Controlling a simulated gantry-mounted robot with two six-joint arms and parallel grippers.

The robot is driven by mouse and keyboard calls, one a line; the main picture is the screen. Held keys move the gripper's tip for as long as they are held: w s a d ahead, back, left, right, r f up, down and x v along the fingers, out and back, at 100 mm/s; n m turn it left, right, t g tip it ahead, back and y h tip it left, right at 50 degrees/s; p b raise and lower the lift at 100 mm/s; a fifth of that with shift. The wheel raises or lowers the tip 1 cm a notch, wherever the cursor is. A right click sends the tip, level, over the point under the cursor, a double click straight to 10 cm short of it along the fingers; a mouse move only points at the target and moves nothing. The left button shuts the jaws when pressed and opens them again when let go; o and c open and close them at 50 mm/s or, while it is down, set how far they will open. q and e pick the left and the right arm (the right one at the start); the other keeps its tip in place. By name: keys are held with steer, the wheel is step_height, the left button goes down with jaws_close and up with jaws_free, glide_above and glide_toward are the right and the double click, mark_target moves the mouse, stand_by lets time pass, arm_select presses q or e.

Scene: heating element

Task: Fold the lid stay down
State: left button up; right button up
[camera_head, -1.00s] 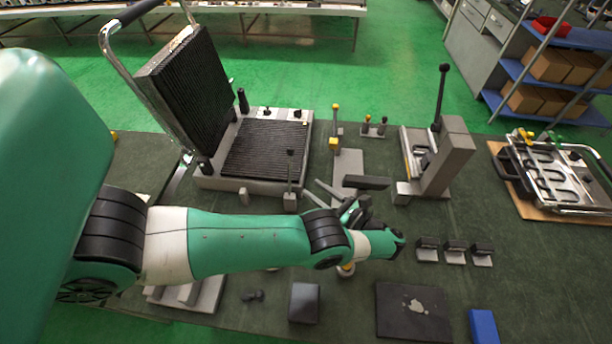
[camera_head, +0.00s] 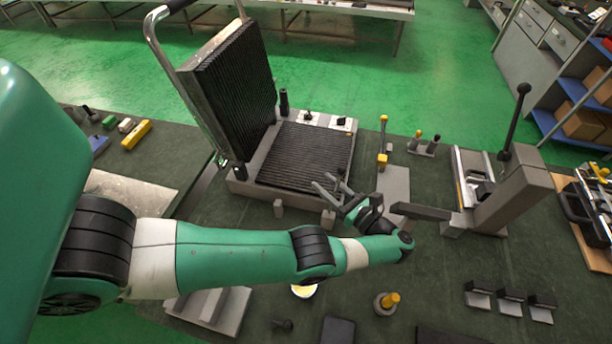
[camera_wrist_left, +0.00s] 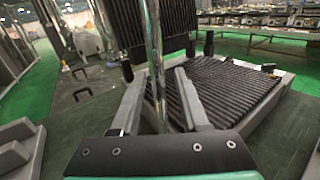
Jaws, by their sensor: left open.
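A contact grill stands on the bench, its ribbed lid (camera_head: 230,85) raised above the ribbed lower plate (camera_head: 305,155). A chrome rod (camera_wrist_left: 155,60) rises upright close to the camera in the left wrist view; it looks like the lid stay, though I cannot be sure. My left gripper (camera_head: 324,187) is open at the grill's front edge. In the left wrist view its fingers (camera_wrist_left: 158,82) stand on either side of the rod, with no firm contact seen. The rod's top is out of the wrist view. My right gripper is not in view.
A chrome handle (camera_head: 180,75) runs along the lid's left side. A grey press (camera_head: 515,190) with a tall black lever stands to the right. A yellow-knobbed part (camera_head: 386,302) and several small black-topped blocks (camera_head: 510,300) are in front. A gap separates the benches at left.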

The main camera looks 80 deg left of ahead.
arm_select(q)
steer(key=shift+a, duration=0.1)
jaws_close()
stand_by(1.5)
